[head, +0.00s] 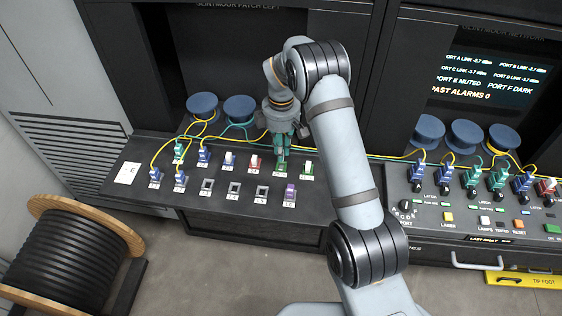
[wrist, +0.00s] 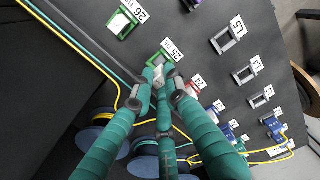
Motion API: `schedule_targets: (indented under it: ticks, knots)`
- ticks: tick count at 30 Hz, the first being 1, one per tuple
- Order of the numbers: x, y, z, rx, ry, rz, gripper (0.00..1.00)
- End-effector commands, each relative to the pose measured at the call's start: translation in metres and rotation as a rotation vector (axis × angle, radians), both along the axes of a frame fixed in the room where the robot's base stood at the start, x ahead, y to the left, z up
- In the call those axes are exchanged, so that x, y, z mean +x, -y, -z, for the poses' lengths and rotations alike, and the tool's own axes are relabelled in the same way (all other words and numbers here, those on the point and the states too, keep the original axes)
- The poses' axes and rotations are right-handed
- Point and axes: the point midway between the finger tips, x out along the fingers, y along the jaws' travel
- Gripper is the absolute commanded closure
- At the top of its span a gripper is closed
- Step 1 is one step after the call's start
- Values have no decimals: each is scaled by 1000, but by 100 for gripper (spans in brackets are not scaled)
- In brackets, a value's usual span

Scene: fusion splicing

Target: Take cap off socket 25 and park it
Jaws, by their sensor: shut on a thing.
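Socket 25 (wrist: 163,58) is a green frame with its label beside it in the wrist view. My gripper (wrist: 162,82) has teal fingers, and its tips meet right beside that socket. It is shut on a small pale cap (wrist: 159,74), mostly hidden between the fingertips. I cannot tell whether the cap is still seated or just clear of the socket. In the head view my gripper (head: 281,152) points down at the back row of the left panel, over the green socket 25 (head: 281,167).
Socket 26 (wrist: 122,22) is green with a white cap, beside socket 25. A red capped socket (head: 254,163) stands on the other side. Several empty grey frames (head: 234,188) are in the front row. Yellow cables (head: 160,150) and blue spools (head: 239,108) lie behind and left.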

Motion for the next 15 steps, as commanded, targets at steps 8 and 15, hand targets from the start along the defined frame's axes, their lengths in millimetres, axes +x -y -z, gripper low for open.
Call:
schedule_targets:
  ticks: [8, 15]
  knots:
    - [0, 0, -13, 0, 0, 0, 100]
    - [0, 0, -19, 0, 0, 1, 100]
